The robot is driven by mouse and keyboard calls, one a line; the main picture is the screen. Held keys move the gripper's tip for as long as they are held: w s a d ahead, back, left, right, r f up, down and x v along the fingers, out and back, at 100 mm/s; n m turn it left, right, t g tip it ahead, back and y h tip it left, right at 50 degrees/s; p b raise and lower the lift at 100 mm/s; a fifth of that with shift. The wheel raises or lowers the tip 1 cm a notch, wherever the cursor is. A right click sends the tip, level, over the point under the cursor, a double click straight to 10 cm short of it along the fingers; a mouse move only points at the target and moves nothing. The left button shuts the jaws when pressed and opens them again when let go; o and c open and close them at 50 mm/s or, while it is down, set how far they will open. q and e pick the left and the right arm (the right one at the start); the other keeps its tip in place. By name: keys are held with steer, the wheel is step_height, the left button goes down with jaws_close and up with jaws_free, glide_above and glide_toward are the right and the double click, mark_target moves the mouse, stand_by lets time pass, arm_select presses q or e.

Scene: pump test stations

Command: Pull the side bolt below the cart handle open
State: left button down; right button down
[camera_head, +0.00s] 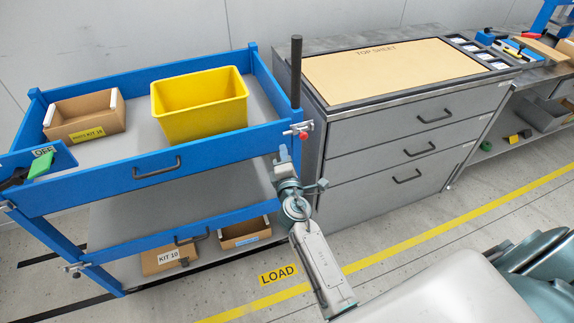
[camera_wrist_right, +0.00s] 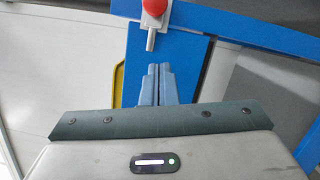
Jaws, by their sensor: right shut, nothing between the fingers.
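The side bolt (camera_head: 299,131) has a red knob and a silver plate. It sits on the blue cart's (camera_head: 215,149) right front corner post, below the upright black cart handle (camera_head: 296,72). In the right wrist view the bolt's silver pin (camera_wrist_right: 151,39) hangs under the red knob, which the top edge partly cuts off. My right gripper (camera_head: 283,153) is just below and left of the bolt. In the right wrist view its fingers (camera_wrist_right: 159,70) are together, empty and apart from the pin, pointing towards it.
The cart holds a yellow bin (camera_head: 200,112) and a cardboard kit box (camera_head: 86,118). A grey drawer cabinet (camera_head: 400,140) stands close to the cart's right. More boxes are on the lower shelf (camera_head: 125,267). Floor with a yellow line (camera_head: 390,250) is open in front.

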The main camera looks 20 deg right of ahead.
steer(key=d+p, duration=0.1)
steer(key=d, duration=0.1)
steer(key=d+r, duration=0.1)
steer(key=d, duration=0.1)
steer(key=shift+w+p, duration=0.2)
steer(key=shift+p, duration=0.2)
steer(key=d, duration=0.4)
steer(key=shift+s+d+r, duration=0.1)
steer(key=shift+s+d, duration=0.05)
steer(key=shift+d, duration=0.1)
